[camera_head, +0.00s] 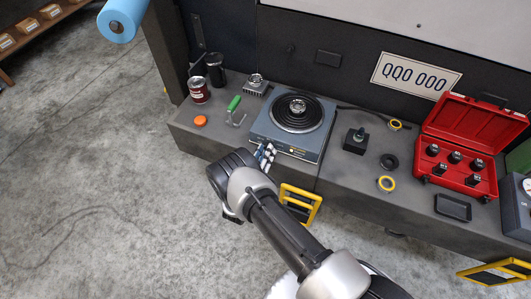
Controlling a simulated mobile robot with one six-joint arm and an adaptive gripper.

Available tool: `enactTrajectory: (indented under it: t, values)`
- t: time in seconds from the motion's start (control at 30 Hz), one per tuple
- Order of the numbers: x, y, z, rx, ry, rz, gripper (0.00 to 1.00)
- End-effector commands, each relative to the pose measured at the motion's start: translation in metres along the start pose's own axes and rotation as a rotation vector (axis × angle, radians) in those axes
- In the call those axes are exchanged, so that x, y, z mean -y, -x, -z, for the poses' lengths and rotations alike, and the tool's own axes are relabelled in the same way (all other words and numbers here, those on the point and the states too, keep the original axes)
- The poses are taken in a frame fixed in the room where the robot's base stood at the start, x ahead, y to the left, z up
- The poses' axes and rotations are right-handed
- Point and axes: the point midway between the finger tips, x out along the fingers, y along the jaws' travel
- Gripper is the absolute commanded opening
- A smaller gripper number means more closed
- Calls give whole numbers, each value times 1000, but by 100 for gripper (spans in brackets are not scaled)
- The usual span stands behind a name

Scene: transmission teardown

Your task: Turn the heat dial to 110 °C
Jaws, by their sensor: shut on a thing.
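A grey-blue hot plate (261,128) with a black coil burner stands on the dark bench. A round silver metal part (297,106) sits at the middle of the coil. My gripper (266,151) is at the front left edge of the hot plate, and my arm reaches up to it from the lower right. The fingers are small here and look shut at the front panel. The heat dial is hidden behind the gripper, and its setting cannot be read. A small dark mark and light lettering show on the front panel to the right of the gripper.
A green-handled tool (234,104), an orange cap (200,120) and a red can (199,91) stand left of the hot plate. A yellow-framed step (313,212) juts out below.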

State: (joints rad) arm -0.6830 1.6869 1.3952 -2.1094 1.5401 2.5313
Motion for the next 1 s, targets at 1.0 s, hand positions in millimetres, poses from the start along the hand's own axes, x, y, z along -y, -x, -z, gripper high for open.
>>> enactTrajectory:
  t: [1.0]
  values:
    - [-1, 0, 2, -1, -550, 0, 2]
